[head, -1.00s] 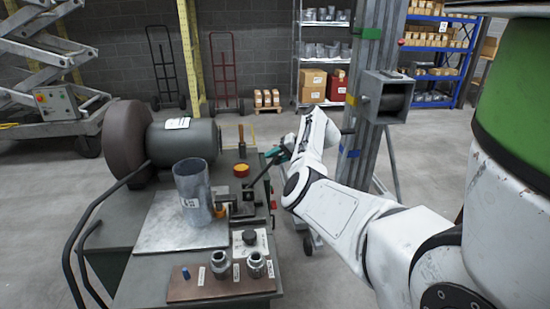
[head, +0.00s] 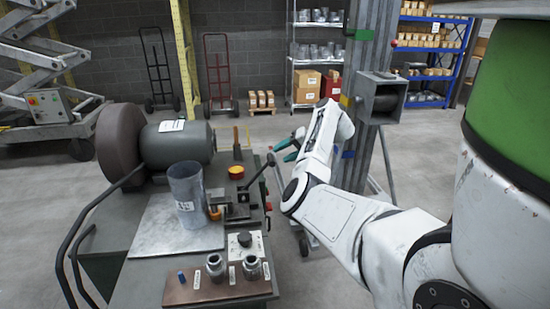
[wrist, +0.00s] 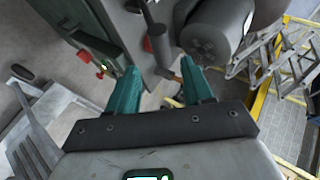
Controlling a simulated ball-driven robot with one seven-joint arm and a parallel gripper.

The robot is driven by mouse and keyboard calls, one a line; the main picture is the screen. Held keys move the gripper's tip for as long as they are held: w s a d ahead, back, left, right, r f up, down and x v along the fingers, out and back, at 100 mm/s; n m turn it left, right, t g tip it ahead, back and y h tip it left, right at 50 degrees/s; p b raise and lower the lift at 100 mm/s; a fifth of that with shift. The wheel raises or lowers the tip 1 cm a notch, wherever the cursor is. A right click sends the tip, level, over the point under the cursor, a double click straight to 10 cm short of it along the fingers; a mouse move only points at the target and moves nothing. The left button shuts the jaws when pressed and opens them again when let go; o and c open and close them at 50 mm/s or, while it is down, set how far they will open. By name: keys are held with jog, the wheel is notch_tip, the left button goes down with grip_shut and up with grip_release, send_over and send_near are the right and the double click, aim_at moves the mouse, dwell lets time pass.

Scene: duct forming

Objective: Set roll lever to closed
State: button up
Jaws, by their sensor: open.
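The roll lever (head: 258,172) is a dark rod with a black ball end, slanting up and to the right from the forming machine on the bench. My gripper (head: 282,150) has teal fingers and is open and empty, just right of the lever's ball end, with a small gap showing. In the wrist view my gripper (wrist: 159,68) has its fingers spread, with the bench edge beyond them. A dark rod (wrist: 153,28), which looks like the lever, shows at the top of that view beyond the fingertips. My arm hides part of the gripper in the head view.
A metal cylinder (head: 187,195) stands on the plate beside the lever mechanism. A grey motor (head: 178,142) sits at the back left.

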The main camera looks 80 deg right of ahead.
jog(key=shift+v, duration=2.05)
